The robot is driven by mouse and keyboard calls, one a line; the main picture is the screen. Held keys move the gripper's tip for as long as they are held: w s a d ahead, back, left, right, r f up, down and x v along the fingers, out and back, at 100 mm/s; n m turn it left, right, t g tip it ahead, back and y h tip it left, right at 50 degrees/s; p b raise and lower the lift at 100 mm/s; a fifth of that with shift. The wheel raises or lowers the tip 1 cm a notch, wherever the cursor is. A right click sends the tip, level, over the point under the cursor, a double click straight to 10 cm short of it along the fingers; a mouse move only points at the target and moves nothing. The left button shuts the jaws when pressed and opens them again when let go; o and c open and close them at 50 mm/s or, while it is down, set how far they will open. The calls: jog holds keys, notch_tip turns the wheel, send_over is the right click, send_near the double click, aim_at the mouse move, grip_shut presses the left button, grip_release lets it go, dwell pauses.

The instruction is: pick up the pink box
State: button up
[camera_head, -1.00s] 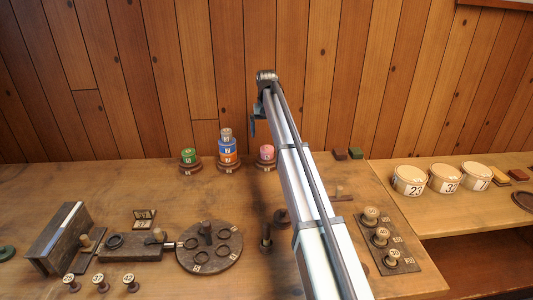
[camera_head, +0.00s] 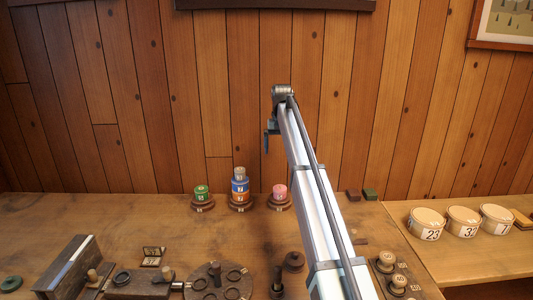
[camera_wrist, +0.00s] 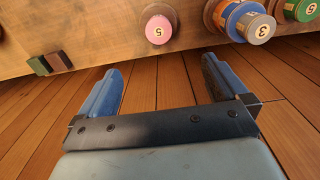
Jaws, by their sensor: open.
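The pink box (camera_head: 279,191) is a small round, drum-like piece on a dark round stand (camera_head: 279,204) at the back of the bench. In the wrist view the pink box (camera_wrist: 159,28) shows its pale end marked 5, near the top middle. My gripper (camera_head: 267,139) is in front of the plank wall in the head view, above the pink box in the picture. In the wrist view my gripper (camera_wrist: 160,66) has its two blue fingers wide apart with nothing between them. The pink box lies beyond the fingertips, apart from them.
A blue and orange stack (camera_head: 240,185) and a green piece (camera_head: 201,192) stand left of the pink box. Dark red (camera_head: 354,194) and green (camera_head: 370,194) blocks lie to its right. Spools and a round plate (camera_head: 218,285) fill the front. White tubs (camera_head: 427,224) stand right.

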jog(key=shift+c, duration=0.3)
jog(key=shift+c, duration=0.7)
jog(key=shift+f, duration=0.1)
send_over(280, 188)
notch_tip(280, 188, down, 4)
notch_tip(280, 188, down, 15)
jog(key=m, duration=0.7)
jog(key=shift+a+r+m, duration=0.1)
jog(key=shift+r+m, duration=0.1)
jog(key=shift+m, duration=0.1)
